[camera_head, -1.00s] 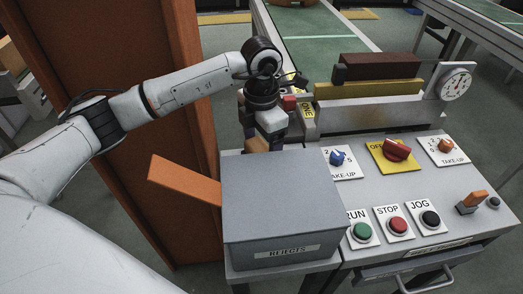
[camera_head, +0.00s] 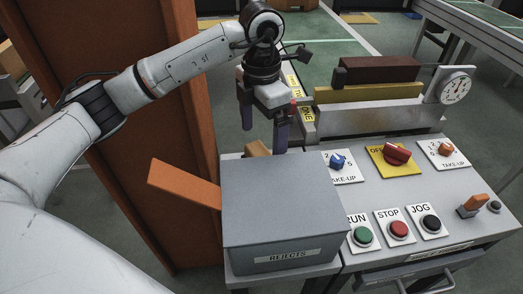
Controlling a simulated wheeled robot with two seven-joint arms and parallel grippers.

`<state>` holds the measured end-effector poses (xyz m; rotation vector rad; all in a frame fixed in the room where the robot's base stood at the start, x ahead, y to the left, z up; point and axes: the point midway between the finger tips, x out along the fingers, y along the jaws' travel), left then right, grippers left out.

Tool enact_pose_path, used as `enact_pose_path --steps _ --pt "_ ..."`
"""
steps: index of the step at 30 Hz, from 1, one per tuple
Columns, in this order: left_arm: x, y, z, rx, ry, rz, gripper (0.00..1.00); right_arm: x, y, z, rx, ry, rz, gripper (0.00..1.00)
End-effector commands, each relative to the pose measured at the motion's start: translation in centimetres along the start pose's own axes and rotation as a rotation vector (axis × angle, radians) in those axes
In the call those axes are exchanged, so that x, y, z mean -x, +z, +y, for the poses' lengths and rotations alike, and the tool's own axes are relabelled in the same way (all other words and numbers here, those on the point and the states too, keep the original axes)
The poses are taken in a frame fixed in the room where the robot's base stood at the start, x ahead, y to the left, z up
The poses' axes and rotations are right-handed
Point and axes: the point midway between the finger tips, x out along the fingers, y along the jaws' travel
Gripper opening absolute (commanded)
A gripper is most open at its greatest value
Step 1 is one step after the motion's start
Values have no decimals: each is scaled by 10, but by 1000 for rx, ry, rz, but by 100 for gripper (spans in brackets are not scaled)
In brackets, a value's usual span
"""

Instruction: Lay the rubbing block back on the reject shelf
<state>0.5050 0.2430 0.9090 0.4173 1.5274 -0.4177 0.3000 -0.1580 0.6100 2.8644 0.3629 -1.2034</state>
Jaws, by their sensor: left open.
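A tan block (camera_head: 258,148), which looks like the rubbing block, shows just behind the grey box marked REJECTS (camera_head: 283,205). The box hides its lower part, so I cannot tell fully how it rests. The box stands on a grey shelf (camera_head: 230,162), of which only the edges show. My left gripper (camera_head: 264,137) points down behind the box. Its two dark fingers are apart, above and to either side of the block, with nothing between them. My right gripper is not in view.
An orange-brown slat (camera_head: 185,184) sticks out left of the box. A control panel (camera_head: 440,205) with buttons and knobs lies to the right. Behind it stand a metal bar with brown and yellow pieces and a dial (camera_head: 456,87). A tall brown board (camera_head: 150,120) stands at left.

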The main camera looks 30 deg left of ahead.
Motion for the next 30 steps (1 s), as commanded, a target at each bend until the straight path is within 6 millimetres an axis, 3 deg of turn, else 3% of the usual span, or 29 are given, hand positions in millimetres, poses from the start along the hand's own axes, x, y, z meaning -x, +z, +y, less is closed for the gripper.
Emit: enact_pose_path --steps 4,10,30 --pt "31 1 0 -1 1 -3 97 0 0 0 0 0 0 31" --pt "53 0 0 -1 -1 1 97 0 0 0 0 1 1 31" --pt "56 0 0 0 -1 2 97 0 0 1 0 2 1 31"
